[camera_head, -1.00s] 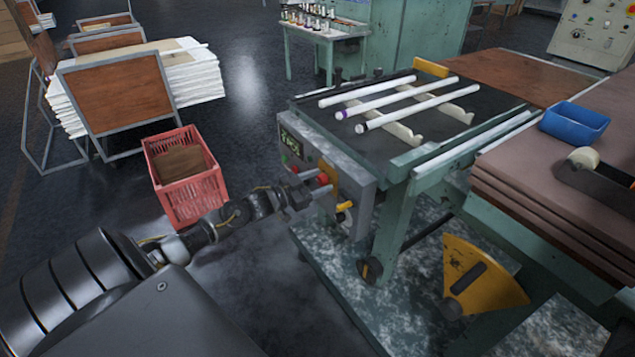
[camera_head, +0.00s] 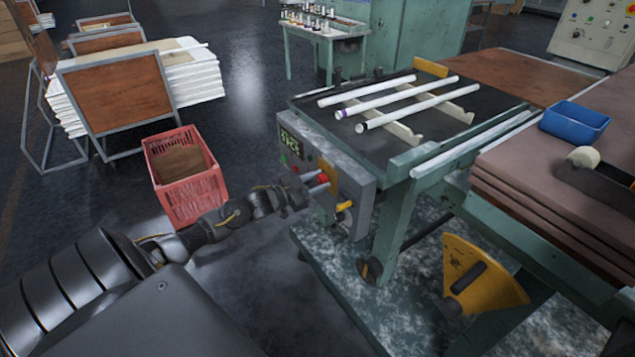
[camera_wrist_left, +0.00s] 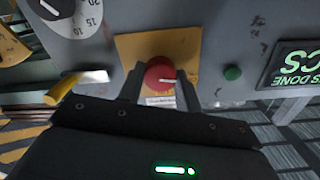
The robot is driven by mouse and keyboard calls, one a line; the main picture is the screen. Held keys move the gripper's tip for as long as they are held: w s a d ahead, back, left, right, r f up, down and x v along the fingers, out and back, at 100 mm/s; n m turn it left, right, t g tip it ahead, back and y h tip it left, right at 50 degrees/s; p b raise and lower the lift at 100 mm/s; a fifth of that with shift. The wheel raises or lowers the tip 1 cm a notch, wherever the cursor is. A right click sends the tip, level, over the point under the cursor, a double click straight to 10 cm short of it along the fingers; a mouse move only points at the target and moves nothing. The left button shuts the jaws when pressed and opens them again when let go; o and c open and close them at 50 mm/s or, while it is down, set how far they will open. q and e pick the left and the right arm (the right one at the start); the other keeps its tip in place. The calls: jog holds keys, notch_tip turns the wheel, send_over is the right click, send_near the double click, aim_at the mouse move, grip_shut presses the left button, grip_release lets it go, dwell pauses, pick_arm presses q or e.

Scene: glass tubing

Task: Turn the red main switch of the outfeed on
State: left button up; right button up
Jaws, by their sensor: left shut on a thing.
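The red main switch (camera_head: 323,178) is a round knob on the grey control box (camera_head: 358,196) at the end of the outfeed table. My left gripper (camera_head: 317,182) is shut on the knob, one finger on each side, as the left wrist view (camera_wrist_left: 160,84) also shows. My right gripper is not in view.
A green button (camera_wrist_left: 232,73), a lit display (camera_wrist_left: 296,67), a yellow lever (camera_wrist_left: 62,90) and a dial (camera_wrist_left: 78,14) are near the knob. White tubes (camera_head: 400,92) lie on the table above the box. A red crate (camera_head: 190,195) stands on the floor to the left.

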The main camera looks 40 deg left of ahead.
pick_arm(q)
jog(key=m, duration=0.3)
jog(key=shift+m, duration=0.3)
jog(key=m+b, duration=0.1)
jog(key=m, duration=0.2)
jog(key=shift+f+m, duration=0.1)
jog(key=shift+m, duration=0.2)
jog(key=m+b, duration=0.1)
jog(key=m, duration=0.3)
jog(key=shift+d, duration=0.1)
jog(key=shift+f+m+b, duration=0.1)
jog(key=shift+m+b, duration=0.35)
jog(key=shift+m, duration=0.55)
jog(key=shift+m+b, duration=0.4)
jog(key=shift+m, duration=1)
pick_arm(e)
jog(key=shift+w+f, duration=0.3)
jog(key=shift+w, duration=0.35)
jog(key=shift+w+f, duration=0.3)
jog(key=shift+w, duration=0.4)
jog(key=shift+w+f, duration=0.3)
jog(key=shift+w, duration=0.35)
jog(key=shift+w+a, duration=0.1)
pick_arm(q)
jog(key=o, duration=1)
jog(key=shift+s, duration=0.1)
